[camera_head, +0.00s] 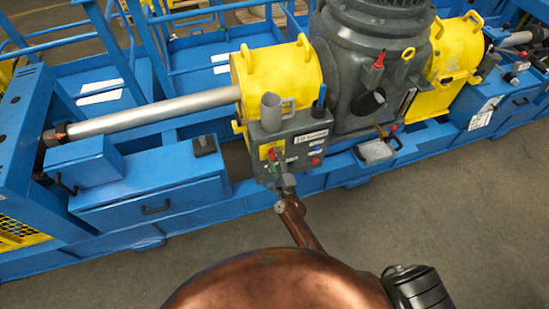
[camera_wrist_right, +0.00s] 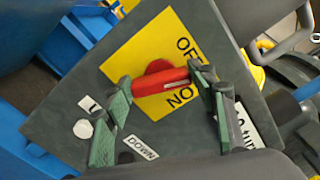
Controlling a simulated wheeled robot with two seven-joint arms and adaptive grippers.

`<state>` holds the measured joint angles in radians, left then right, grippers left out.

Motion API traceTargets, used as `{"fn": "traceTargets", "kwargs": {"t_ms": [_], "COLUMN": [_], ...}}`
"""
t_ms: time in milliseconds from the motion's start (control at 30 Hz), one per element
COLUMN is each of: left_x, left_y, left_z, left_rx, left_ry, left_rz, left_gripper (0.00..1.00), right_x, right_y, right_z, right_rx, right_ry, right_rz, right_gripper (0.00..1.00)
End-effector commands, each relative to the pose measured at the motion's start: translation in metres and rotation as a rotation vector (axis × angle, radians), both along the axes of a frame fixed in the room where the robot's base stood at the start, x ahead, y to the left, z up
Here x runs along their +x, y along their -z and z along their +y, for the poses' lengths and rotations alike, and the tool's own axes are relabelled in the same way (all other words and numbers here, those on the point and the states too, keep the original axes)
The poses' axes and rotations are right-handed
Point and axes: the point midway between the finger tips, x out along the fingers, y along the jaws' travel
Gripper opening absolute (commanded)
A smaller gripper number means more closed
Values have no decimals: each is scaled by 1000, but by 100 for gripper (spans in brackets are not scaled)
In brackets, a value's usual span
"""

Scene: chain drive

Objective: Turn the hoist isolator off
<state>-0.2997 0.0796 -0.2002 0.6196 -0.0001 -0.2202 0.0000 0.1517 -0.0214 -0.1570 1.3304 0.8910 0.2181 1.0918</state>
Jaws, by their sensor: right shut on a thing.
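The hoist isolator is a red rotary handle (camera_wrist_right: 165,83) on a yellow plate (camera_wrist_right: 128,62) with black OFF and ON lettering partly hidden by a finger. The handle lies nearly level across the right wrist view. My right gripper (camera_wrist_right: 161,79) is shut on it, one green-padded finger at each end. In the head view, the yellow plate (camera_head: 270,150) is on the front of a grey control box (camera_head: 303,135). My right gripper (camera_head: 286,184) is at the box's lower front, and its fingers are hard to make out there. My left gripper is not in view.
A white button (camera_wrist_right: 83,129) and a DOWN label (camera_wrist_right: 138,147) sit beside the plate. A grey holder (camera_head: 271,113) rises from the box. Behind are a yellow guard (camera_head: 290,70) and a dark gearbox (camera_head: 350,55). Open floor (camera_head: 440,200) lies in front.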

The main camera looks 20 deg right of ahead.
Motion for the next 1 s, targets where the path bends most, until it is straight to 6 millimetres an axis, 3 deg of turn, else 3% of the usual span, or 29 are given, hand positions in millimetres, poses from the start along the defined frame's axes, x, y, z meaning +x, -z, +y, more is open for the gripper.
{"fn": "traceTargets", "kwargs": {"t_ms": [433, 1000], "left_x": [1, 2], "left_y": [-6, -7], "left_z": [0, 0], "left_rx": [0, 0], "left_ry": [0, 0], "left_rz": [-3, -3], "left_gripper": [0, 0], "right_x": [0, 0], "right_y": [2, 3], "right_z": [1, 1], "right_rx": [-320, -422], "right_ry": [-2, -2], "right_rz": [-9, -13], "right_gripper": [28, 28]}}
